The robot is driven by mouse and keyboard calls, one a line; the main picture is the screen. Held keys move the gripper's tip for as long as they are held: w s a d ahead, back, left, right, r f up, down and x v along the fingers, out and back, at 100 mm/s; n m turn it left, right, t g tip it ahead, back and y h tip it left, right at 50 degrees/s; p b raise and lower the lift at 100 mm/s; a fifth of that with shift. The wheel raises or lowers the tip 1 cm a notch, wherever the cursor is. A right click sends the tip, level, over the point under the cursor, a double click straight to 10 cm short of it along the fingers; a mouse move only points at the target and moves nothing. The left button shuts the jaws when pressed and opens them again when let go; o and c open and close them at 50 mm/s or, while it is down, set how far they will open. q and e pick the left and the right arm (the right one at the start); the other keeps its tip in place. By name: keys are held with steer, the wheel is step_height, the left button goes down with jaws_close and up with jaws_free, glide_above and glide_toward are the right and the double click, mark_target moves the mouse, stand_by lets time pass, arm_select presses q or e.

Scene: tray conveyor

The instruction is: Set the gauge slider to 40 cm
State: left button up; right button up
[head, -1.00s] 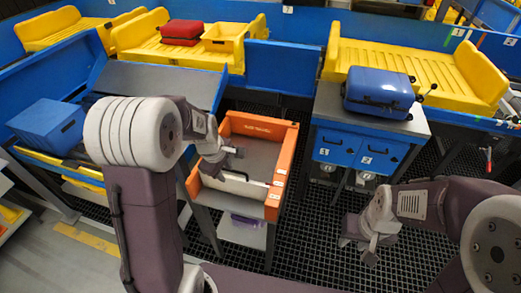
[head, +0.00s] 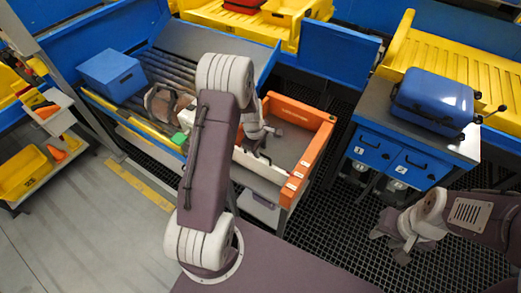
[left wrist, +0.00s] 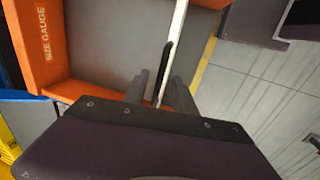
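The size gauge is an orange-walled box (head: 312,160) with a grey inside, in the middle of the head view. Its slider is a white panel (head: 262,171) across the near side; in the left wrist view it shows as a thin white strip (left wrist: 179,25) with a black handle (left wrist: 166,58). My left gripper (head: 263,146) is over the slider; in the left wrist view its fingers (left wrist: 160,80) stand apart on both sides of the handle, with gaps visible. The scale marks are too small to read. My right gripper (head: 389,246) is open and empty, right of the gauge.
A blue suitcase (head: 432,97) lies on the grey-topped cabinet (head: 375,100) at right. A blue box (head: 111,75) and a brown bag (head: 162,103) sit on the roller belt at left. A cart with a yellow bin (head: 22,172) stands far left. Grey floor there is open.

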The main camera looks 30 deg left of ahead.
arm_select(q)
steer(key=shift+a+f, duration=0.2)
steer(key=shift+f, duration=0.65)
steer(key=shift+w+d, duration=0.1)
steer(key=shift+d, duration=0.1)
jaws_close()
steer(key=shift+w+a+r, duration=0.1)
steer(key=shift+w+r, duration=0.05)
stand_by(0.5)
